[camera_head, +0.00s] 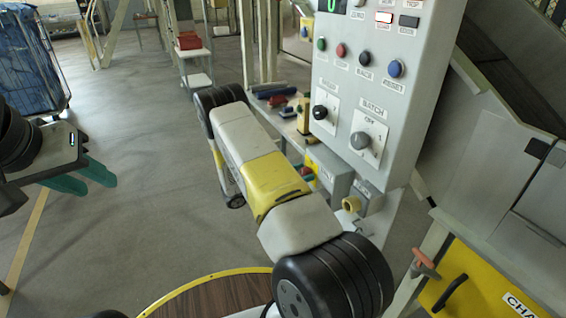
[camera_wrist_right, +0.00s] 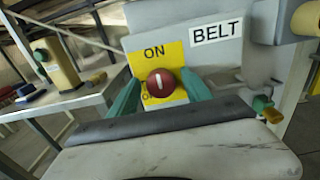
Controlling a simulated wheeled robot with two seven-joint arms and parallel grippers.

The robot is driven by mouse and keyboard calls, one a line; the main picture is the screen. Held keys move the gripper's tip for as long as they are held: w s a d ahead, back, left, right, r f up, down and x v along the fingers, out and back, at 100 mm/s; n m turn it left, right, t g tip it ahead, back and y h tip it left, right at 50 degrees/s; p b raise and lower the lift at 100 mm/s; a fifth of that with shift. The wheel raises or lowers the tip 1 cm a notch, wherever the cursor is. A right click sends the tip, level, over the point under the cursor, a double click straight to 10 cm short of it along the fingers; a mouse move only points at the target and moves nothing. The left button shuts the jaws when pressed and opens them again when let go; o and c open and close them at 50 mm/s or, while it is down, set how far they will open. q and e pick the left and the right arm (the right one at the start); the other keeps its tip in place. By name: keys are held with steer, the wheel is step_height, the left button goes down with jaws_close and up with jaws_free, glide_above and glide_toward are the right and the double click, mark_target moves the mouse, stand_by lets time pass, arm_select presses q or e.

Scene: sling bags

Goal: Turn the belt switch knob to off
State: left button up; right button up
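The belt switch knob (camera_wrist_right: 161,82) is round and dark red with a short pale mark, on a yellow plate (camera_wrist_right: 174,55). "ON" is printed above it; the lettering below is mostly hidden by the knob. A "BELT" label (camera_wrist_right: 216,33) is on the grey box to the right. My right gripper (camera_wrist_right: 161,80) has its teal fingers apart, one on each side of the knob; I cannot tell whether they touch it. In the head view the knob (camera_head: 306,172) is small, beyond my right arm. My left gripper (camera_head: 108,177) is open and empty over the floor, far left.
A grey control panel (camera_head: 385,85) with buttons and a BATCH knob (camera_head: 361,140) stands above the belt box. A shelf with small items (camera_head: 282,105) is to its left. A yellow panel with a black handle (camera_head: 470,285) is at lower right. Floor at left is mostly clear.

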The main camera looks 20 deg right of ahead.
jaws_close()
steer(key=shift+n, duration=0.5)
steer(key=n, duration=0.3)
steer(key=shift+w+n, duration=0.1)
steer(key=shift+n, duration=0.3)
steer(key=n, duration=0.4)
steer(key=shift+n, duration=0.3)
steer(key=n, duration=0.4)
steer(key=shift+w+f, duration=0.1)
steer(key=shift+f, duration=0.05)
steer(key=n, duration=0.4)
steer(key=shift+f+n, duration=0.1)
steer(key=shift+n, duration=0.4)
